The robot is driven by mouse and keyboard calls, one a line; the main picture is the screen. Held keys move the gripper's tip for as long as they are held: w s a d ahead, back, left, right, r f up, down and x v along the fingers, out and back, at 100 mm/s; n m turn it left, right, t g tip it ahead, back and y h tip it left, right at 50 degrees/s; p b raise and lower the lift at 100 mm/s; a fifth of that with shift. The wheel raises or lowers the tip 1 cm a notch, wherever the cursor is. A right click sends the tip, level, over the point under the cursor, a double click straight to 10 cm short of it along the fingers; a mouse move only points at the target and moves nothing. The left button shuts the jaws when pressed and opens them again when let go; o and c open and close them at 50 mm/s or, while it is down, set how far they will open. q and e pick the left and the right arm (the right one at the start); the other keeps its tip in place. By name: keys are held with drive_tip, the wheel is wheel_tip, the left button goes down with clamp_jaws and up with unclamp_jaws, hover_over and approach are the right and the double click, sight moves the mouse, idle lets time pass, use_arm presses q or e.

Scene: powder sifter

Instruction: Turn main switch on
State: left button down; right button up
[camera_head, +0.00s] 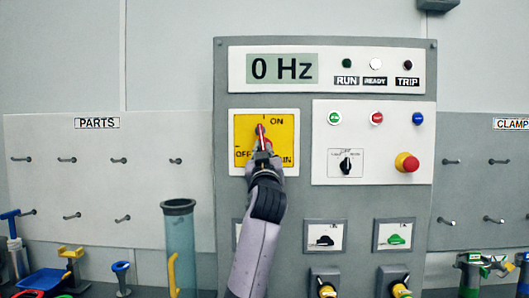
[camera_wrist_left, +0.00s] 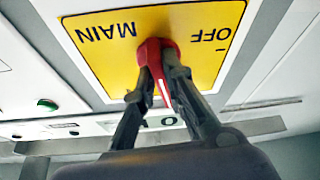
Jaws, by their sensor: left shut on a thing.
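The main switch is a red knob (camera_head: 261,131) with a white line, on a yellow plate (camera_head: 286,153) marked ON, OFF and MAIN. In the head view the knob's line stands nearly upright, its top end tilted slightly left, below and left of the ON label. My left gripper (camera_head: 263,147) comes from below and is shut on the knob. In the left wrist view the fingers (camera_wrist_left: 165,90) pinch the red knob (camera_wrist_left: 152,50) from both sides. The yellow plate (camera_wrist_left: 115,55) appears upside down there, and ON is hidden. My right gripper is not in view.
The display (camera_head: 282,68) reads 0 Hz. RUN, READY and TRIP lamps sit beside it. A button panel (camera_head: 330,170) with a red emergency stop (camera_head: 406,162) is right of the switch. A clear tube (camera_head: 180,245) stands left of my arm. Tools lie along the bottom.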

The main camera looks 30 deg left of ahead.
use_arm(q)
drive_tip(key=shift+f+m+t+h, duration=0.1)
drive_tip(key=shift+m+t+h, duration=0.3)
drive_tip(key=shift+m, duration=1.2)
drive_tip(key=c, duration=1.9)
unclamp_jaws()
drive_tip(key=shift+c, duration=0.2)
drive_tip(key=v, duration=1.2)
